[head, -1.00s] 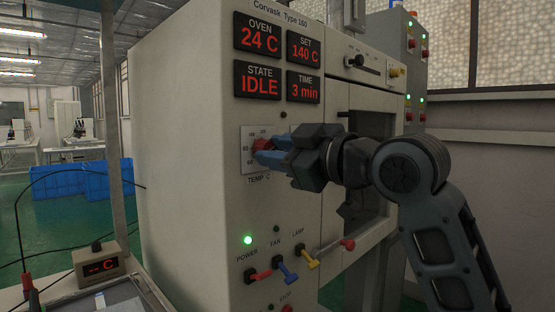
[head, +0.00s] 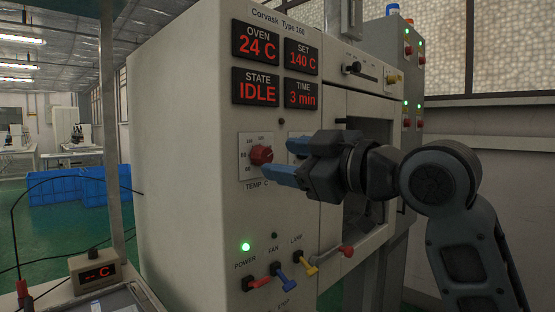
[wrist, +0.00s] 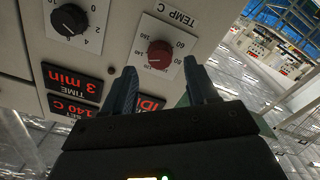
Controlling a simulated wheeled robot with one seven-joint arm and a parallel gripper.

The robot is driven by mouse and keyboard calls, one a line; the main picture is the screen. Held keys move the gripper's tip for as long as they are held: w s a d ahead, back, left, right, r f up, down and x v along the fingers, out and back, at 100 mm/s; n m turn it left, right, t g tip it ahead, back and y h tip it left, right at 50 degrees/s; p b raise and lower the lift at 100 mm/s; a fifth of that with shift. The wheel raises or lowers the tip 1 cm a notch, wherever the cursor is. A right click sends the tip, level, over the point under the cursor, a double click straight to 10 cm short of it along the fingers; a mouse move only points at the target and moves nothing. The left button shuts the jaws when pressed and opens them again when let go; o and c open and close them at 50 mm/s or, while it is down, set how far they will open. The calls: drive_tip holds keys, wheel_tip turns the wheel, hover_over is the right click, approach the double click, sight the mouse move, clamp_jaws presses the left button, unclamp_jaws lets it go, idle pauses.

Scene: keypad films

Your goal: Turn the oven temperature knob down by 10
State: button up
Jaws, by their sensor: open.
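The red temperature knob (head: 261,155) sits on a white dial plate marked TEMP C on the oven's front panel; it also shows in the wrist view (wrist: 159,54). My gripper (head: 284,160) is open and empty, its blue fingers just to the right of the knob and apart from it. In the wrist view my gripper's fingertips (wrist: 159,72) point toward the panel, with the knob between and beyond them. The oven display (head: 259,41) reads 24 C. The set display (head: 302,57) reads 140 C. The state display (head: 256,88) reads IDLE.
A time display (head: 301,94) reads 3 min. Below the knob are a red power switch (head: 257,281), a blue fan switch (head: 286,277) and a yellow lamp switch (head: 306,262). A black knob (wrist: 68,21) is beside the temperature dial. The oven's window is right of my gripper.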

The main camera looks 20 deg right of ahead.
drive_tip(key=shift+v, duration=2.3)
drive_tip(key=s+f+m+t+h+p, duration=0.15)
drive_tip(key=s+f+m, duration=0.25)
drive_tip(key=f, duration=0.4)
drive_tip(key=s+d+f+m+h+p, duration=0.1)
drive_tip(key=s+f+m+h, duration=0.3)
drive_tip(key=f, duration=0.4)
drive_tip(key=s+f+m+t+h+p, duration=0.1)
drive_tip(key=s+f+m, duration=0.35)
drive_tip(key=f, duration=0.35)
drive_tip(key=s+d+f+g+h+p, duration=0.1)
drive_tip(key=s+d+f, duration=0.1)
drive_tip(key=s, duration=1.2)
drive_tip(key=s+d+f+g+h+p, duration=0.1)
drive_tip(key=s+f+g, duration=0.1)
drive_tip(key=s, duration=1.3)
drive_tip(key=shift+s+d+f+p, duration=0.2)
drive_tip(key=shift+d+f+p, duration=0.2)
drive_tip(key=shift+f, duration=0.5)
